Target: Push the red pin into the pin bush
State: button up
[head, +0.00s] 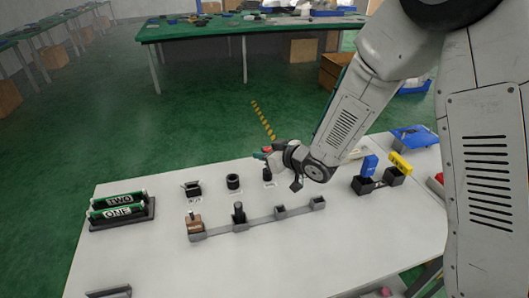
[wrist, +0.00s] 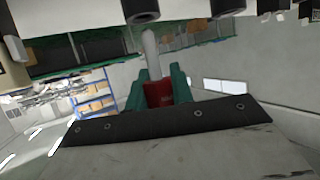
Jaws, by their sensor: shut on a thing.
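My gripper (head: 266,156) is over the back of the white table in the head view, with its teal fingers shut on the red pin (head: 265,150). In the wrist view the red head of the pin (wrist: 158,93) sits between the two teal fingers, and its grey shank points toward the top of the picture. A black bush (head: 267,175) stands just below my gripper in the head view. In the wrist view a black round bush (wrist: 142,12) shows near the shank's end. I cannot tell whether the shank touches it.
More black fixtures, a round one (head: 233,182) and a square one (head: 193,188), stand to the left. A grey rail (head: 262,219) with several posts lies in front. A green-and-black rack (head: 122,208) is at far left; blue and yellow blocks (head: 370,165) stand right.

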jog(key=shift+f, duration=1.9)
jog(key=o, duration=1)
jog(key=shift+o, duration=0.2)
jog(key=v, duration=0.8)
jog(key=shift+w, duration=0.1)
